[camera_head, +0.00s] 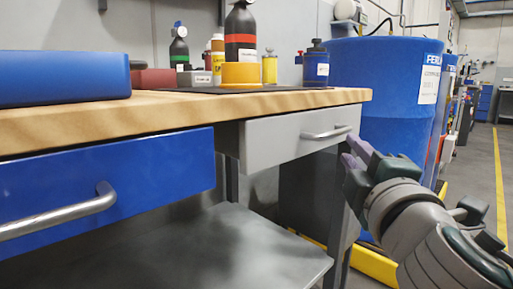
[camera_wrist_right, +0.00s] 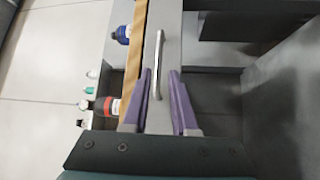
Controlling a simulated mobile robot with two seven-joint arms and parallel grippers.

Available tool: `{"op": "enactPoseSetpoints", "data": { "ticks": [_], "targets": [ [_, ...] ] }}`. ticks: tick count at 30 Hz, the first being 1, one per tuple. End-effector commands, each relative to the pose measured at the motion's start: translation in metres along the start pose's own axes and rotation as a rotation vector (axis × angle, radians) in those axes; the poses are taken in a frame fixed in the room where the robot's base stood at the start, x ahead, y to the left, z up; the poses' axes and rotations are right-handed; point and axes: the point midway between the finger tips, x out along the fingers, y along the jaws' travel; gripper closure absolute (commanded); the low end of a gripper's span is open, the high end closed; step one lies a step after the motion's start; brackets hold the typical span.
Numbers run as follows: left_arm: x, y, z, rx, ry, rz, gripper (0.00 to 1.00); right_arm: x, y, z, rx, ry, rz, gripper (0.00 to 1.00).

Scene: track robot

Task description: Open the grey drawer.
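The grey drawer (camera_head: 273,140) is under the right part of the wooden workbench top (camera_head: 190,108). Its metal bar handle (camera_head: 325,133) is on the front, towards the right. My right gripper (camera_head: 352,148) is just right of and in front of the handle. In the right wrist view, the purple fingers of my right gripper (camera_wrist_right: 160,72) are apart, with the handle (camera_wrist_right: 158,62) of the grey drawer (camera_wrist_right: 171,25) lined up between them. I cannot tell whether the fingers touch it. My left gripper is not in view.
A blue drawer (camera_head: 140,175) with a bar handle (camera_head: 60,215) is left of the grey one. A grey lower shelf (camera_head: 225,245) is below. Bottles and a blue box (camera_head: 60,78) stand on the bench. A blue barrel (camera_head: 385,80) stands behind its right end. Floor is open at far right.

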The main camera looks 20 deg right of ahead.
Motion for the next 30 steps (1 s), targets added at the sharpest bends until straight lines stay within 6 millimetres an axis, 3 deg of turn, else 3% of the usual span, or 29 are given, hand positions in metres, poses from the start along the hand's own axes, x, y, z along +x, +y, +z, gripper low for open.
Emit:
{"op": "enactPoseSetpoints", "data": {
  "ticks": [9,15,27,30],
  "targets": [
    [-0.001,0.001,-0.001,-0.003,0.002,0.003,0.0,0.058,0.002,0.001,0.002,-0.003,0.002,0.73],
    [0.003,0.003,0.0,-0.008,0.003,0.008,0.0,0.083,0.001,0.002,0.003,-0.004,0.0,0.73],
    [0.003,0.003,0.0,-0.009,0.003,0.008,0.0,0.091,0.002,0.002,0.004,-0.004,-0.001,0.73],
    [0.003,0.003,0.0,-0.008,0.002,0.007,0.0,0.091,0.002,0.002,0.004,-0.004,-0.001,0.85]
  ]
}}
